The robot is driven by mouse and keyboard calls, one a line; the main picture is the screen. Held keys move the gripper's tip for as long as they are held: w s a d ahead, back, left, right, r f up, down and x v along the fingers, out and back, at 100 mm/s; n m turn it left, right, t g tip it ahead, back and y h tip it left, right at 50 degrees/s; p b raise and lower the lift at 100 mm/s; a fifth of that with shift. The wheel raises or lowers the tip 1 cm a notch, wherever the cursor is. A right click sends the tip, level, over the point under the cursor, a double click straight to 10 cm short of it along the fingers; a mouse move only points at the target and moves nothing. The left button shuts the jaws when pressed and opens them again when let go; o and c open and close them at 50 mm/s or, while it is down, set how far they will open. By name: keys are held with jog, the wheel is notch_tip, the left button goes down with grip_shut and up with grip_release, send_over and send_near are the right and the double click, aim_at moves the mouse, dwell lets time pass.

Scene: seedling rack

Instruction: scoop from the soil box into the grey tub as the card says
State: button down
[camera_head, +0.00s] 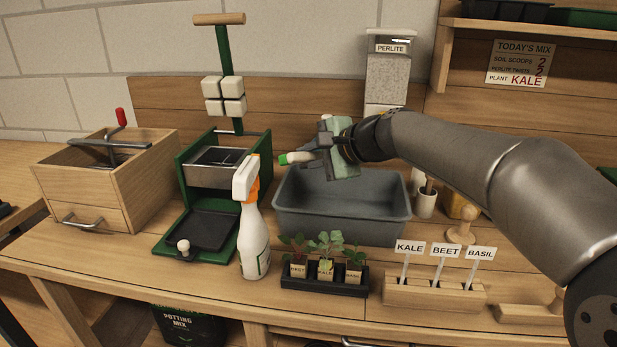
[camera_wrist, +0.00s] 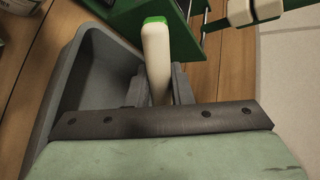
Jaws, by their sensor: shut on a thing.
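My gripper (camera_head: 325,157) is above the grey tub (camera_head: 340,222), near its back left rim. In the wrist view my gripper (camera_wrist: 157,88) is shut on a pale handle (camera_wrist: 156,45) with a green end. The handle's green tip also shows in the head view, pointing left. What the handle belongs to is hidden. The tub's wall shows at left in the wrist view; its visible inside looks bare. The card (camera_head: 520,63) reads soil scoops 2, perlite twists 2, plant kale. A wooden box (camera_head: 140,182) with a red-knobbed crank stands at far left; whether it holds soil cannot be told.
A perlite dispenser (camera_head: 388,80) stands behind the tub. A green press (camera_head: 167,246) and a spray bottle (camera_head: 254,240) stand left of it. Potted seedlings (camera_head: 322,286) and a label block (camera_head: 434,294) stand in front.

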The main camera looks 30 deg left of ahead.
jog(key=shift+d+f+m+t+y+b, duration=0.15)
jog(key=shift+y+b, duration=0.3)
jog(key=shift+b, duration=1.15)
jog(key=shift+d+f+m+t+y+b, duration=0.2)
jog(key=shift+y+b, duration=0.25)
jog(key=shift+b, duration=1.1)
jog(key=shift+r+y+b, duration=0.3)
jog(key=shift+r+b, duration=0.2)
jog(key=shift+b, duration=0.6)
jog(key=shift+r, duration=0.1)
